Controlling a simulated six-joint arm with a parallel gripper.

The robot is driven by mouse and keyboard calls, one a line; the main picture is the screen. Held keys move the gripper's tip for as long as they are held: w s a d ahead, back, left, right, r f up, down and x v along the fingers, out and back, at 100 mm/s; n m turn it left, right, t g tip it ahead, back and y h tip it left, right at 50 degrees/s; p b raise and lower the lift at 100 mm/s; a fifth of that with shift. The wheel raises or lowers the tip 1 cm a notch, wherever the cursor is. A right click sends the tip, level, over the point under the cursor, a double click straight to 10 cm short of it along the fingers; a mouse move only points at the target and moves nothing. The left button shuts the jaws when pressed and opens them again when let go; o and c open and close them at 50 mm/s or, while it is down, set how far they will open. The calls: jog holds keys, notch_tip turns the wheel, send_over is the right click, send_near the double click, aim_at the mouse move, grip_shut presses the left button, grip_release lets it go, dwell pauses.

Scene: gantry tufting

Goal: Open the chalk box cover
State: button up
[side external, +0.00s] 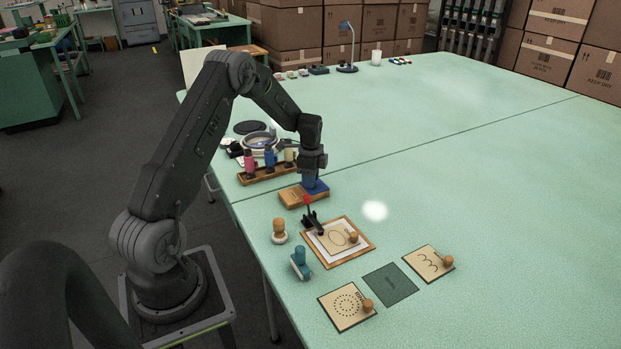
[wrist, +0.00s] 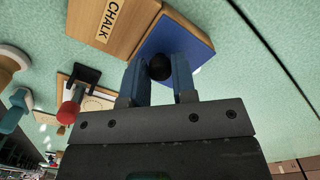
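The chalk box is a flat wooden box (side external: 300,198) on the green table; its wooden top with a CHALK label (wrist: 111,20) shows in the wrist view. A blue panel (wrist: 196,50), which looks like the cover, lies at one end of the box; it also shows in the side view (side external: 318,187). A round black knob (wrist: 160,67) stands on the blue panel. My gripper (wrist: 160,77) points down over the panel, with one finger on each side of the knob. The fingers appear to touch it. In the side view my gripper (side external: 312,178) hides the knob.
A wooden rack of colored bottles (side external: 267,172) stands close behind the box. A red-knobbed black clamp (side external: 312,219) on a framed board (side external: 354,250) is just in front. Stamps and cards lie nearer the front edge. The table to the right is clear.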

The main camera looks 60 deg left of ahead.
grip_shut()
jog(key=shift+s, duration=3.2)
jog(key=shift+o, duration=2.3)
grip_release()
notch_tip(320, 180, up, 14)
